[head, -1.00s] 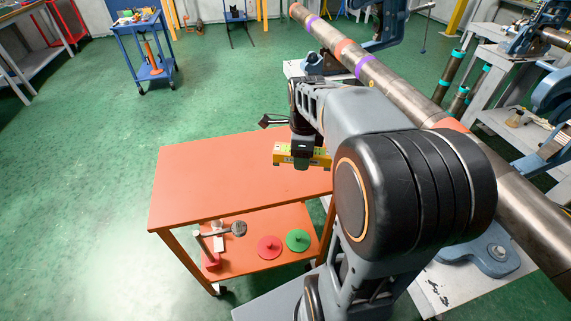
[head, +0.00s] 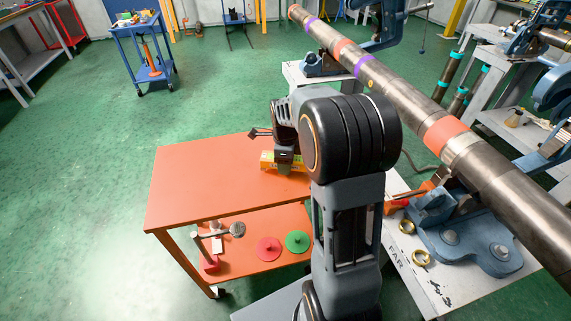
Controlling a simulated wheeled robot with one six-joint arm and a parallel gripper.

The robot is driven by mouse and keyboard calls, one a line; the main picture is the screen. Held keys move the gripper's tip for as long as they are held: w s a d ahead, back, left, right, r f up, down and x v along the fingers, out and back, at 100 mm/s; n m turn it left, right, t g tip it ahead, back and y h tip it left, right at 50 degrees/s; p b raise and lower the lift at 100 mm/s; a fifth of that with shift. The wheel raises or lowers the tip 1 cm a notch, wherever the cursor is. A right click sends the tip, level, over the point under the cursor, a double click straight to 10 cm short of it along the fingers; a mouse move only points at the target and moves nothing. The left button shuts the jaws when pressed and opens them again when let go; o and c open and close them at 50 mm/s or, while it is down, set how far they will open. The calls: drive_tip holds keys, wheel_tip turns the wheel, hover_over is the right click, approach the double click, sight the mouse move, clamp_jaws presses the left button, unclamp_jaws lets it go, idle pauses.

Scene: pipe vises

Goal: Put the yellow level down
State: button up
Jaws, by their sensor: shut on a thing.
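The yellow level (head: 268,161) is at the right part of the orange cart's top (head: 200,180). It is a short yellow bar with its left end showing; my gripper and arm hide much of the rest. My gripper (head: 286,166) is shut on the level from above. The level is at or very close to the cart's top; I cannot tell whether it touches.
The cart's lower shelf holds a red disc (head: 269,249), a green disc (head: 297,241) and a grey-headed tool (head: 238,229). A long steel pipe (head: 400,103) with coloured bands runs over blue vises at right. The cart top's left part is clear.

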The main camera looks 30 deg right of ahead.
drive_tip(key=shift+f, duration=0.25)
drive_tip(key=shift+f, duration=0.15)
drive_tip(key=o, duration=1.3)
drive_tip(key=shift+f, duration=0.1)
drive_tip(key=shift+c, duration=0.2)
